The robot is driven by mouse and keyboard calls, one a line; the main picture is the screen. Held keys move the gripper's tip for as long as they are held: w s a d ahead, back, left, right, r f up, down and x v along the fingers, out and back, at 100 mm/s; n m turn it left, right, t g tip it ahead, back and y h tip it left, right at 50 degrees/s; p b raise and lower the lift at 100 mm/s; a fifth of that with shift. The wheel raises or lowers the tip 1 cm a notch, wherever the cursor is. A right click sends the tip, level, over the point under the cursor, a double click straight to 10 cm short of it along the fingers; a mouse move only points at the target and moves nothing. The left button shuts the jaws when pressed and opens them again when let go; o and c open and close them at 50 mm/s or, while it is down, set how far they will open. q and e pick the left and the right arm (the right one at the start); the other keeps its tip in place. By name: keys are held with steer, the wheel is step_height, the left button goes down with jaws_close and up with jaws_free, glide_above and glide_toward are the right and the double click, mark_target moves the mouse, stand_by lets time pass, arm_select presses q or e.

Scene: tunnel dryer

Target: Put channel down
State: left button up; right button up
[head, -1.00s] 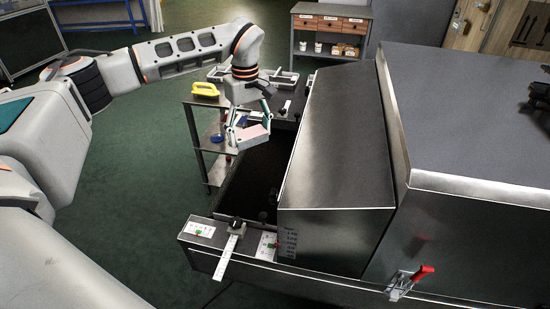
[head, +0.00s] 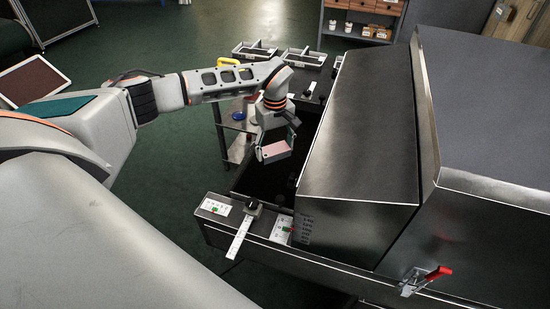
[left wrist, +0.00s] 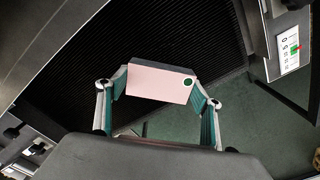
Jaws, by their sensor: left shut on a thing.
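In the left wrist view the channel (left wrist: 160,83) has a dark green dot near one corner. My left gripper (head: 274,146) is shut on it, with a teal-padded finger at each end. In the head view it hangs over the dark opening (head: 262,182) of the dryer (head: 365,130). In the left wrist view a ribbed dark belt (left wrist: 185,38) lies behind the channel. I cannot tell how high above it the channel is. My right gripper is not in view.
The dryer's metal hood stands close on the right. A ruler (head: 240,238) and labelled plates are on the near ledge. A red-handled clamp (head: 425,279) is on the dryer's near side.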

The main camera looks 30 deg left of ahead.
mark_target(275, 166)
arm_select(q)
steer(key=shift+f, duration=2.25)
steer(key=shift+f, duration=0.2)
steer(key=o, duration=1.2)
steer(key=shift+r, duration=0.1)
step_height(275, 166, up, 12)
steer(key=shift+r, duration=0.1)
